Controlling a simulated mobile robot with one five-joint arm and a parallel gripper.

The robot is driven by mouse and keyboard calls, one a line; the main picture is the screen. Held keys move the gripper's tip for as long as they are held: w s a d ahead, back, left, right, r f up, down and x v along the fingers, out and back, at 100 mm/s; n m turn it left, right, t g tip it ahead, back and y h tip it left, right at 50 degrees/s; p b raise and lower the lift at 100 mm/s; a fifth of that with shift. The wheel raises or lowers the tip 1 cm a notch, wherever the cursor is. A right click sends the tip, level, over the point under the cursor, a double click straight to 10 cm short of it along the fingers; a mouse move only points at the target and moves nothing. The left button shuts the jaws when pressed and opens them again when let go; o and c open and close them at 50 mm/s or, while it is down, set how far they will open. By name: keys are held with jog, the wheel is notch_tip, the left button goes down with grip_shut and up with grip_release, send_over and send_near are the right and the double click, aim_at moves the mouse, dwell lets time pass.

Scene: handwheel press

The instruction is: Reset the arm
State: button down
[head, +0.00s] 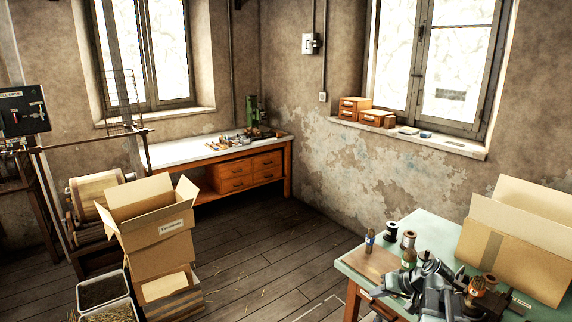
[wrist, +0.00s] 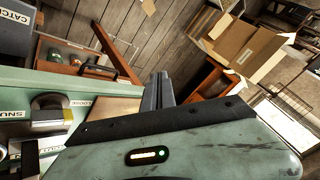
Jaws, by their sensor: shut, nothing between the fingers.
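My gripper (wrist: 160,78) shows in the wrist view as dark grey fingers held together, with nothing between them. The fingers point away from the camera, over the edge of the green worktable. My grey and black arm (head: 432,285) is in the head view at the lower right, folded low over the green table (head: 440,232). The fingertips are hard to make out there among the arm links.
A large cardboard box (head: 515,250) stands on the table's right side. The plank floor (head: 260,255) between is mostly clear.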

jog(key=s+a+f+n+g, duration=0.2)
jog(key=a, duration=0.8)
jog(key=s+a+f+n+g, duration=0.1)
jog(key=a+f+n+g, duration=0.1)
jog(key=a, duration=0.8)
jog(key=s+a+f+g+h, duration=0.1)
jog(key=s+a+g+h, duration=0.15)
jog(key=s+a, duration=0.2)
jog(key=s+d+m+h, duration=0.2)
jog(key=s+d, duration=0.1)
jog(key=d, duration=0.2)
jog(key=shift+f, duration=0.35)
